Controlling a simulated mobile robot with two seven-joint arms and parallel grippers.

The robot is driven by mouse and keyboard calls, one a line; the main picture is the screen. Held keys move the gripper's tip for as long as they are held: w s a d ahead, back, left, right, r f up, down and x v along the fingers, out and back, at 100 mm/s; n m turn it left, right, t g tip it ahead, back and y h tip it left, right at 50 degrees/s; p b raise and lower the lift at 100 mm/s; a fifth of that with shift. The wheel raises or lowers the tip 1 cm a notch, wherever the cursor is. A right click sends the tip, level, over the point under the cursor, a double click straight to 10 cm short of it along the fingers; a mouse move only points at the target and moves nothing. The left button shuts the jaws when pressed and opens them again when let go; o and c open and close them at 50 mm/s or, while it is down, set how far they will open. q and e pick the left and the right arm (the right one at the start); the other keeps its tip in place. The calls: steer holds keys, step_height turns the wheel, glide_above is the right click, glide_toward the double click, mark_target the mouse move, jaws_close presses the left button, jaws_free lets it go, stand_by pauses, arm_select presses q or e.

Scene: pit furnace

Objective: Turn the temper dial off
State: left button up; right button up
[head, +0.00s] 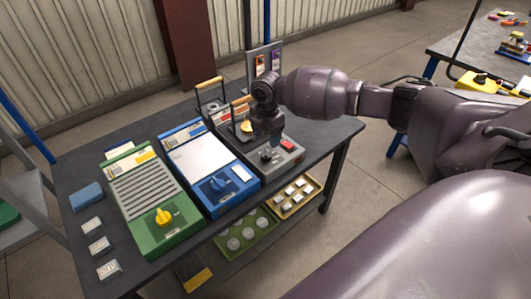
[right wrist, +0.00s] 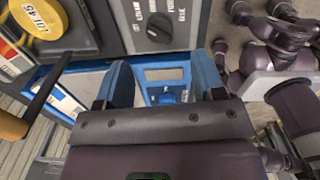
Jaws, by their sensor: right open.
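Three control boxes stand in a row on the dark table (head: 100,274). The green box (head: 150,228) has a yellow dial (head: 164,217). The blue box (head: 205,160) has a blue dial (head: 217,185). The grey box (head: 290,157) has a dark dial (head: 267,155), which also shows on a labelled panel in the right wrist view (right wrist: 160,27); I cannot tell which label it points at. I cannot tell which dial is the temper dial. My right gripper (head: 268,135) is open just above the grey box, empty between its blue fingers (right wrist: 165,85). My left gripper is not in view.
A wooden-handled carrier (head: 209,83) and a round yellow piece (head: 247,127) stand behind the grey box. Small labelled blocks (head: 97,244) lie at the table's left. Trays (head: 247,243) sit on the shelf below. Another bench (head: 470,47) stands at the upper right.

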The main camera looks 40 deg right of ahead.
mark_target(266, 151)
step_height(266, 151, down, 6)
steer(key=shift+r+b, duration=0.1)
steer(key=shift+b, duration=0.35)
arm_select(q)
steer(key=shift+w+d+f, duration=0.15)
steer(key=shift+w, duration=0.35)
arm_select(e)
steer(key=shift+f, duration=0.85)
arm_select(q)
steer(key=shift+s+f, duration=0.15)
arm_select(e)
steer(key=shift+c, duration=0.4)
steer(key=c, duration=0.9)
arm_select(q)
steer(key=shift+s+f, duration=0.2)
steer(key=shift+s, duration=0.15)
arm_select(e)
steer(key=shift+o, duration=0.2)
